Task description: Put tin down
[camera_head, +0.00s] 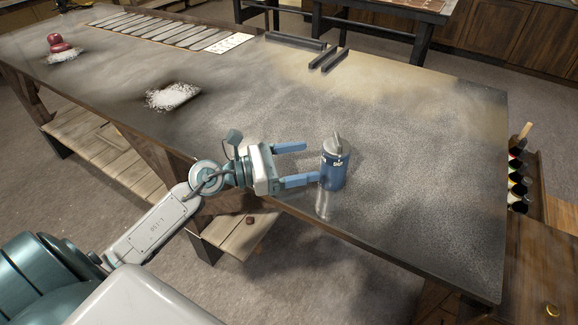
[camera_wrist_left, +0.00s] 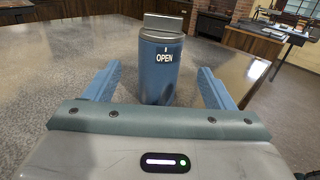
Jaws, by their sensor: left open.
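The tin (camera_head: 333,170) is a blue cylinder with a silver top, standing upright on the dark worktop (camera_head: 420,170) near its front edge. In the left wrist view the tin (camera_wrist_left: 160,72) stands ahead, with a label reading "OPEN". My left gripper (camera_head: 312,164) is open. Its two blue fingers point at the tin; in the wrist view the tin shows between and just beyond the fingertips (camera_wrist_left: 160,78). I cannot tell whether a finger touches it. My right gripper is not in view.
Dark bars (camera_head: 328,58) lie at the back of the worktop. A white powdery patch (camera_head: 173,96) and a red object (camera_head: 58,44) on another patch are to the left. A rack of bottles (camera_head: 518,180) hangs at the right end. The worktop right of the tin is clear.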

